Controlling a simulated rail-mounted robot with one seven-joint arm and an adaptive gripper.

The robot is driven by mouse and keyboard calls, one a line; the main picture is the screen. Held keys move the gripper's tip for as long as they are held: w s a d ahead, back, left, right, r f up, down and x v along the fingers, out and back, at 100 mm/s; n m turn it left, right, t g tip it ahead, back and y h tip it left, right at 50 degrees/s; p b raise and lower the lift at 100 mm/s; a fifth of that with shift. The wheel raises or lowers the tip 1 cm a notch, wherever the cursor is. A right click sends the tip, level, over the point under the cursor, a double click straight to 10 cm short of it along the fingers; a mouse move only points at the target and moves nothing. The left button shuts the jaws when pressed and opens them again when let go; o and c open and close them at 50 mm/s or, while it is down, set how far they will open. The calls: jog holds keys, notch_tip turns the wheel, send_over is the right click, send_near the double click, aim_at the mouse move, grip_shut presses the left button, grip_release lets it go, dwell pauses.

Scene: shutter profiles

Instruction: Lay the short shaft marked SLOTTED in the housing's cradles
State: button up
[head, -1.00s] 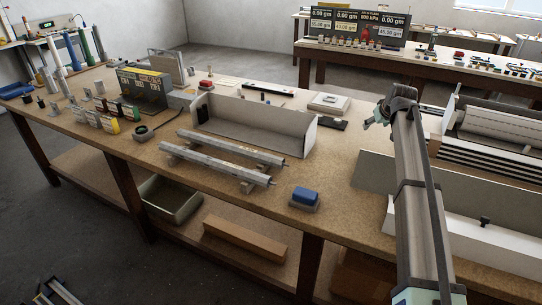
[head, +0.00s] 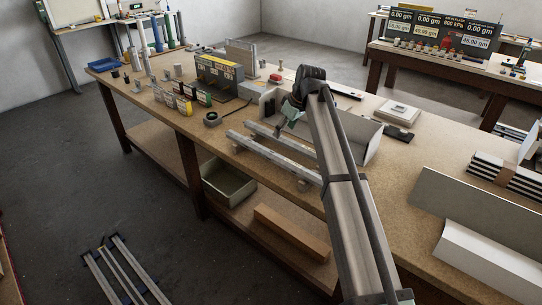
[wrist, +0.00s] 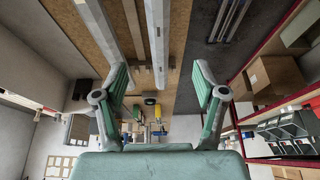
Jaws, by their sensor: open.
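Two long grey shafts lie side by side on small blocks on the bench, a front shaft (head: 262,155) and a back shaft (head: 283,143). I cannot read any marking, so I cannot tell which is SLOTTED. The housing (head: 369,147) is an open pale trough behind them, largely hidden by my arm; its cradles do not show. My gripper (head: 292,112) is above the bench near the housing's left part. In the wrist view my gripper (wrist: 160,78) has its two green fingers spread wide and nothing between the tips. Two pale bars (wrist: 157,35) run below and beyond them.
A dark display box (head: 219,76) and small coloured bottles (head: 183,100) stand left of the shafts. A black ring-shaped item (head: 212,119) lies near their left ends. A long grey panel (head: 478,215) stands on the right. Bare bench top (head: 400,175) lies right of the housing.

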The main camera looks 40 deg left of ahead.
jog(key=p, duration=0.2)
send_near(273, 153)
jog(key=x, duration=0.5)
jog(key=shift+a+f, duration=0.1)
jog(key=shift+a, duration=0.05)
jog(key=shift+p+x, duration=1.3)
jog(key=shift+x, duration=1.3)
jog(key=shift+w, duration=0.1)
grip_shut()
